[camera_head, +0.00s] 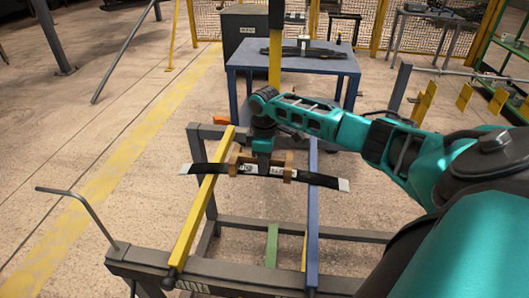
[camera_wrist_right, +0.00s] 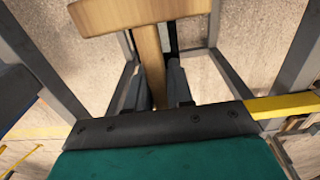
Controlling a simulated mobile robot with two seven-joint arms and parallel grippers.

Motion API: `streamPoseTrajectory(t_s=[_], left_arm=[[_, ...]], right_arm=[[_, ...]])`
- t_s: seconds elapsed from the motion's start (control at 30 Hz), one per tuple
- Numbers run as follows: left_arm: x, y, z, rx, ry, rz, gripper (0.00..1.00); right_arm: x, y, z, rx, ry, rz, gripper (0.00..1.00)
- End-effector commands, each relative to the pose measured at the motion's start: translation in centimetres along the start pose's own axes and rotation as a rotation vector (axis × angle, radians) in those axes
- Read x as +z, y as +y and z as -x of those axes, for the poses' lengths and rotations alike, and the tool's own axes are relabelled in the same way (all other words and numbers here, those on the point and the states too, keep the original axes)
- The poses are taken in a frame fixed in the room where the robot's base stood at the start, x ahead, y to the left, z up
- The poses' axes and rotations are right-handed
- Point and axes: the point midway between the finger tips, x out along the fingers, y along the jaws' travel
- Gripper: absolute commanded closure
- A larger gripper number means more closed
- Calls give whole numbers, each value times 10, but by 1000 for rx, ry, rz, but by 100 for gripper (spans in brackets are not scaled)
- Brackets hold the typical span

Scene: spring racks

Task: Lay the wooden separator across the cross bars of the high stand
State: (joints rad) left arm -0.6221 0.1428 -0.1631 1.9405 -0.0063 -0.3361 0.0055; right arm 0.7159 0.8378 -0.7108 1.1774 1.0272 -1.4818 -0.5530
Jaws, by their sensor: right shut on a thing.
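The wooden separator (camera_head: 288,165) is a light brown piece with a block at each end. In the right wrist view its middle strip and one wide end block (camera_wrist_right: 150,12) show. My right gripper (camera_head: 262,160) is shut on its middle strip, and the fingers (camera_wrist_right: 160,88) stand on both sides of it. The high stand (camera_head: 150,258) is a dark frame with a yellow cross bar (camera_head: 203,200) and a blue cross bar (camera_head: 313,220). The separator is between these bars in the head view, at a black leaf spring; whether it touches the spring is unclear.
The black leaf spring (camera_head: 317,179), with pale ends, appears to span both bars. A blue table (camera_head: 290,62) with another dark spring (camera_head: 303,52) stands behind. A bent grey rod (camera_head: 85,203) rises at the stand's front left.

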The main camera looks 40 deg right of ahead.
Motion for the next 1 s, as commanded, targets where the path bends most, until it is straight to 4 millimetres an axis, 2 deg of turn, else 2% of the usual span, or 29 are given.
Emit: streamPoseTrajectory(t_s=[0.03, 0.17, 0.2, 0.47, 0.77, 0.87, 1.0], left_arm=[[2, 0, -2, 0, 0, 0, 57], [2, 0, -2, 0, 0, 0, 57], [2, 0, -2, 0, 0, 0, 57], [3, 0, -2, 0, 0, 0, 57], [3, 0, -1, 0, -1, 0, 57], [2, 0, 0, 0, -3, 0, 57], [-1, 0, 3, 0, -4, 1, 57]], right_arm=[[3, -7, -16, -13, -17, 3, 100], [3, -7, -16, -13, -17, 3, 100], [3, -7, -16, -13, -17, 3, 75], [2, -8, -16, -16, -15, 2, 50], [2, -9, -14, -21, -16, 3, 49], [2, -8, -4, -19, -14, 4, 49], [2, -6, 24, -10, -9, 2, 49]])
